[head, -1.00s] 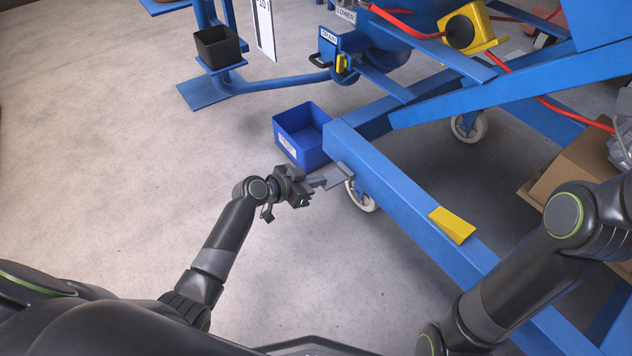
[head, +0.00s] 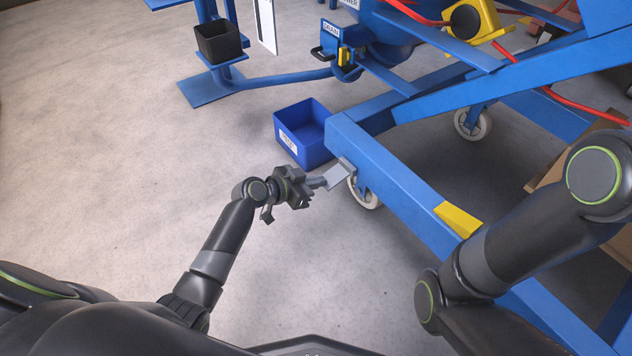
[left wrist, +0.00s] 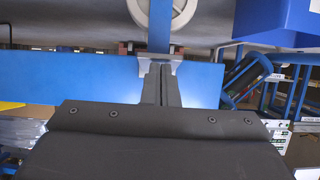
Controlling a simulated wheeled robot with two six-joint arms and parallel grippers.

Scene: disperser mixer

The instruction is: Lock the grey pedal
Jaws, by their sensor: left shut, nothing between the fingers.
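The grey pedal (head: 345,176) is a small light-grey plate beside a caster wheel (head: 365,192), at the near left corner of the blue frame (head: 395,185). It is tilted, with a raised edge. My left gripper (head: 319,182) is shut and empty, with its fingertips at the pedal's left edge. In the left wrist view, the closed fingers (left wrist: 161,84) reach the pedal (left wrist: 145,61), whose light edge shows around their tips. I cannot tell whether they touch it. My right gripper is out of view; only my right arm shows.
A blue bin (head: 303,135) stands on the floor just beyond the left gripper. A black bin (head: 218,42) is at the back left. The floor at left is clear.

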